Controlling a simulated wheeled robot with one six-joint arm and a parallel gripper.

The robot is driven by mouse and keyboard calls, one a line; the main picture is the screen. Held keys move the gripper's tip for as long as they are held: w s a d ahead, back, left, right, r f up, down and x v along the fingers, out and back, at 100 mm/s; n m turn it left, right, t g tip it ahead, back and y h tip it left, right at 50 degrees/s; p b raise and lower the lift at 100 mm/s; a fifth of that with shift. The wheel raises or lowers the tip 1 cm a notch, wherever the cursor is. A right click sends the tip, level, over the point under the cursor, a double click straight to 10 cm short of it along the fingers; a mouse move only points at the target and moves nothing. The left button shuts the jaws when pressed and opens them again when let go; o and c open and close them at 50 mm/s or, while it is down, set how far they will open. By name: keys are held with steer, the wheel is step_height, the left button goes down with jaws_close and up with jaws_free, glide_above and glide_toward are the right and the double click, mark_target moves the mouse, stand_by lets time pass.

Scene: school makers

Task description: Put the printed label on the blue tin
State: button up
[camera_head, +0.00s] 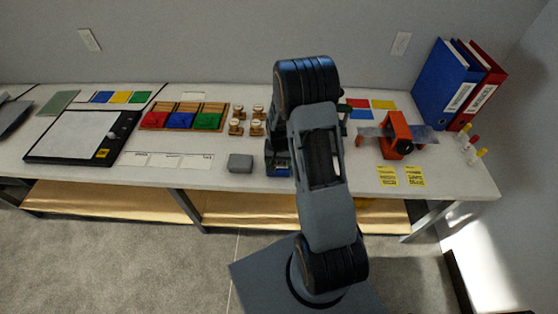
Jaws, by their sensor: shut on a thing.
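My arm stands upright in the middle of the view, and its raised links hide my gripper and whatever is in it. A wooden tray (144,118) on the table left of my arm holds a red block-like piece (154,118), a blue one (181,120) and a green one (208,121). I cannot tell whether the blue one is the blue tin. A dark and blue object (279,167) shows partly beside my arm at the table's front; I cannot tell what it is. White printed strips (165,160) lie flat at the front edge, left of a grey block (240,163).
Several small wooden-handled pieces (236,126) stand left of my arm. An orange device (397,136), yellow notes (388,176) and upright binders (440,84) are at the right. A dark board with white paper (75,134) lies at the left. A shelf (100,198) runs below.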

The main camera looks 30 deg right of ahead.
steer(key=shift+f, duration=0.15)
steer(key=shift+s+a+f+b, duration=0.1)
steer(key=shift+s+f+b, duration=0.3)
steer(key=shift+f+b, duration=0.3)
steer(key=o, duration=0.8)
steer(key=shift+r, duration=0.15)
steer(key=shift+o, duration=0.3)
step_height(320, 180, up, 12)
steer(key=shift+w+r, duration=0.25)
steer(key=shift+w, duration=0.15)
step_height(320, 180, up, 6)
steer(key=n, duration=0.1)
glide_above(278, 163)
steer(key=s+a, duration=0.2)
steer(key=s+a+r+n+t, duration=0.2)
steer(key=s+a+r, duration=0.1)
steer(key=s+r, duration=0.2)
steer(key=s+a+r+n+t, duration=0.2)
steer(key=s+a+r+n, duration=0.1)
steer(key=s, duration=0.6)
steer(key=shift+s+a+r+t, duration=0.25)
steer(key=shift+a+r, duration=0.25)
steer(key=shift+r, duration=0.8)
